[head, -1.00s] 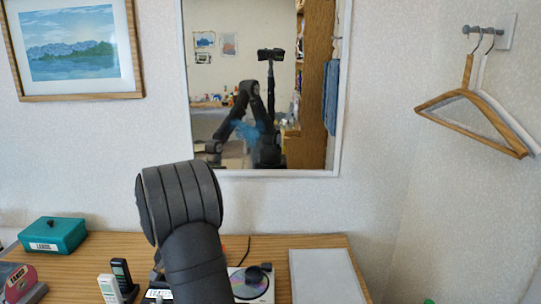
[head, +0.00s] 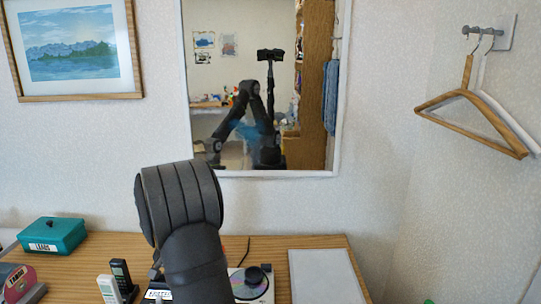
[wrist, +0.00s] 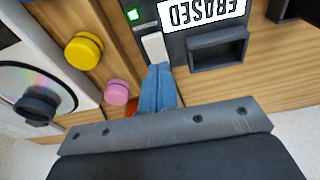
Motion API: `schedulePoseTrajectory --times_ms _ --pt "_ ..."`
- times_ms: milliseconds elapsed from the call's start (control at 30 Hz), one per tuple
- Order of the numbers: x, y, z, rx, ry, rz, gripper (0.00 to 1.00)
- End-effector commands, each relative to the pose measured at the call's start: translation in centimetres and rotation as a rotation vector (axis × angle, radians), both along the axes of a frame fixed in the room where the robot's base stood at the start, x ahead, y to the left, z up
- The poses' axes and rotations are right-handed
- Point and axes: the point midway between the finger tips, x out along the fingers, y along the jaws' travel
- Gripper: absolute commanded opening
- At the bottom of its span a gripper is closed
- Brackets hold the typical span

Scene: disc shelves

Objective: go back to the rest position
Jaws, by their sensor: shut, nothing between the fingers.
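My gripper (wrist: 158,88) shows in the wrist view as two blue fingers close together, shut and empty. It points toward a dark panel with a white label reading ERASED (wrist: 203,12), which appears upside down there. A white switch-like piece (wrist: 154,47) lies just beyond the fingertips. In the head view my arm stands in front of the desk, and my gripper is hidden behind it.
A yellow knob (wrist: 84,50), a pink knob (wrist: 116,92) and a disc on a white device (head: 250,283) are close by. The wooden desk (head: 120,248) carries a teal box (head: 52,236), two handsets (head: 119,275) and a white panel (head: 325,277). A mirror (head: 230,60) hangs behind.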

Motion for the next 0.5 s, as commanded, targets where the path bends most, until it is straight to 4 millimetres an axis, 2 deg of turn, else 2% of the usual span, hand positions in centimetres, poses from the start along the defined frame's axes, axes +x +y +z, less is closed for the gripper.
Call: schedulePoseTrajectory --times_ms 33,333,500 --pt "0.1 0.1 1.5 0.005 -0.008 0.000 0.00" --pt "0.1 0.1 7.6 0.005 -0.007 0.001 0.00" --pt "-1.0 2.1 10.1 0.004 0.042 -0.002 0.00"
